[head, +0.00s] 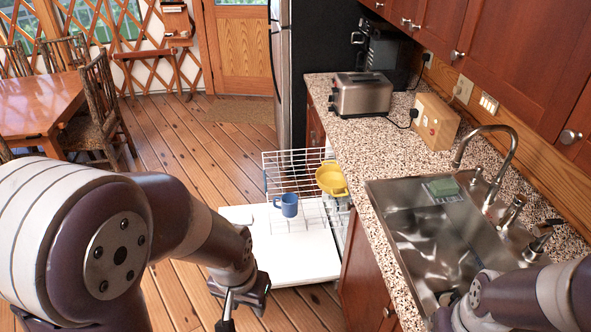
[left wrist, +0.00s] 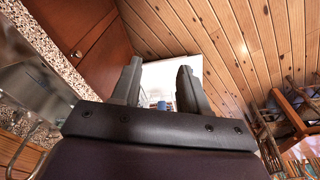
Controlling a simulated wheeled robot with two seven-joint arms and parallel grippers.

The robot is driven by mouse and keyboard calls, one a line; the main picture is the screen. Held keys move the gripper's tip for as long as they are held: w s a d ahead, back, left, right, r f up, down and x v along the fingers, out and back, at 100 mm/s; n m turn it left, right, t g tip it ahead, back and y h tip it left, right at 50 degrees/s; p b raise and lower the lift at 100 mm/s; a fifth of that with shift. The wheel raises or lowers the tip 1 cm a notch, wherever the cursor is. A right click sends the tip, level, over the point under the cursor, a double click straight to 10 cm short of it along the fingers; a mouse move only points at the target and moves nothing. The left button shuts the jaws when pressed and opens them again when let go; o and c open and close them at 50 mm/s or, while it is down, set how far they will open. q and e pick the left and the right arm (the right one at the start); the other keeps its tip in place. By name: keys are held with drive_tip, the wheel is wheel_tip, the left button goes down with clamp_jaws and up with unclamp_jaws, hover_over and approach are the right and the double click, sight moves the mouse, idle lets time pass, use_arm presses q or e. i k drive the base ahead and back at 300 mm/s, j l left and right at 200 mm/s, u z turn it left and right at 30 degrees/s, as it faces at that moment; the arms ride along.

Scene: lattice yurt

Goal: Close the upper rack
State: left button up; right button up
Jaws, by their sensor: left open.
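The upper rack (head: 292,165) is a white wire rack pulled out of the dishwasher under the counter, above the open white door (head: 292,258). A blue mug (head: 287,205) and a yellow bowl with handles (head: 331,180) sit in the rack. My left gripper (head: 228,312) is near the bottom of the head view, on the near side of the door and apart from the rack. In the left wrist view its two fingers (left wrist: 160,72) are spread and empty, with the blue mug (left wrist: 162,106) showing between them. My right arm is at the lower right, over the sink; its fingers do not show.
A refrigerator (head: 300,75) stands beyond the dishwasher. A table (head: 38,100) and chairs stand far left. The wooden floor left of the rack is clear.

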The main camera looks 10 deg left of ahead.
sight(265, 179)
drive_tip(key=u, duration=0.25)
drive_tip(key=i+j+z, duration=0.15)
drive_tip(key=i+j, duration=0.2)
drive_tip(key=i+j+z, duration=0.15)
drive_tip(key=i+j, duration=0.2)
drive_tip(key=i+j+z, duration=0.15)
drive_tip(key=i+j, duration=0.2)
drive_tip(key=i+j+z, duration=0.15)
drive_tip(key=i+j, duration=0.15)
drive_tip(key=j, duration=0.25)
drive_tip(key=i+j+z, duration=0.15)
drive_tip(key=i+j, duration=0.15)
drive_tip(key=j, duration=0.2)
